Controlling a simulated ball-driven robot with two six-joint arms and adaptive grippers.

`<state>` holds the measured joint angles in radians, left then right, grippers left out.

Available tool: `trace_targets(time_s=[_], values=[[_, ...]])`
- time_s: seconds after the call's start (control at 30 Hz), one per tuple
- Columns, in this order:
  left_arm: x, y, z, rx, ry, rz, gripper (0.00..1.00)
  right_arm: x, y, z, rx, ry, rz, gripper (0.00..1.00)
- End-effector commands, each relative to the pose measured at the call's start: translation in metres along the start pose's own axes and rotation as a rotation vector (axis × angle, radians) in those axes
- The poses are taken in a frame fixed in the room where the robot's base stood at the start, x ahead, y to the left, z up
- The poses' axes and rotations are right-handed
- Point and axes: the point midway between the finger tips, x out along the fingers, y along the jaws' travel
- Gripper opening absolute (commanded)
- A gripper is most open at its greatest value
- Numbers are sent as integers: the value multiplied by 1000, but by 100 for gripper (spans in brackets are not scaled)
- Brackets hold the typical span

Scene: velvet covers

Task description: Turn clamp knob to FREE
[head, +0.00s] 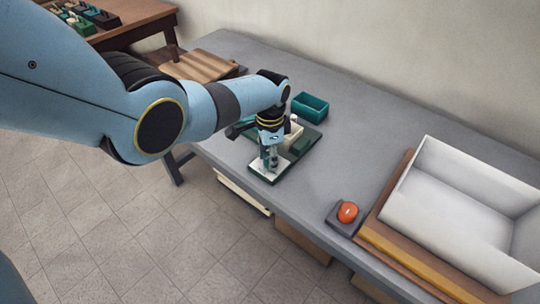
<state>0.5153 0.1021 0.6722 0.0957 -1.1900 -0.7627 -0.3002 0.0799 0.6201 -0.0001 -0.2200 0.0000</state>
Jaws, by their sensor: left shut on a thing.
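My left gripper (270,160) comes in from the left and points down over a small fixture on the grey table. The fixture has a dark green base (306,146) with a white plate (261,170) at its front and a cream block behind the gripper. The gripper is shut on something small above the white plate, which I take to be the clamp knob. The fingers hide most of it, and no FREE marking can be read. My right gripper does not show.
A teal open bin (310,107) stands behind the fixture. An orange button (347,212) on a dark box sits near the front edge. A large white tray (450,220) on a wooden board fills the right. The grey table (375,135) is clear between them. A wooden table (125,22) with dark items stands far left.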

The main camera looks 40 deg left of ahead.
Motion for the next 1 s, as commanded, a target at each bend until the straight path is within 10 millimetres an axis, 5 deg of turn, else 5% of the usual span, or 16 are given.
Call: trace_targets(time_s=[0.4, 0.43, 0.6, 1.0], values=[[-1, -1, -1, 7, 2, -2, 2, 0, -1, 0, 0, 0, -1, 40], [-1, -1, -1, 7, 3, -2, 36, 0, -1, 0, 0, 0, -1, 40], [0, 0, -1, 6, 2, -2, 57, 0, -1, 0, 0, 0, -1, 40], [-7, -1, -1, 6, 3, -2, 57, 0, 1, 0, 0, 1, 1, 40]])
